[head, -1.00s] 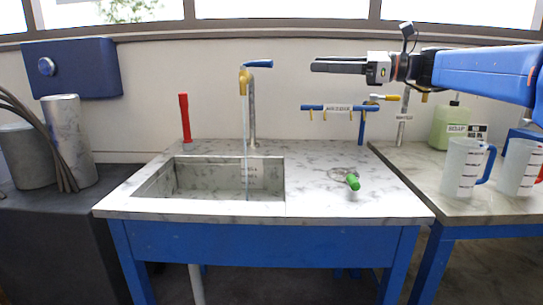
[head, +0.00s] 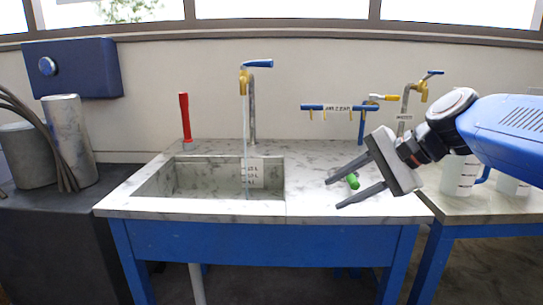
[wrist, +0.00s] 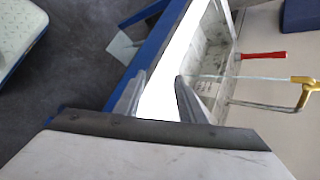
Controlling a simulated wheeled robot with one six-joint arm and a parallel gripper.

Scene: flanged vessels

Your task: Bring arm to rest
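My gripper (head: 358,184) is open and empty, hanging in front of the right part of the sink counter (head: 320,205) in the head view. Its two dark fingers are spread and point left. In the wrist view my gripper (wrist: 156,92) shows both fingers apart with nothing between them. The blue arm comes in from the right. A green-handled item (head: 353,181) lies on the counter, partly hidden behind my gripper.
The sink basin (head: 160,183) is left, with a running tap (head: 244,80) and a red-handled tool (head: 185,118). Pitchers (head: 460,176) stand on the right table, partly behind my arm. A blue rack (head: 340,107) stands at the back.

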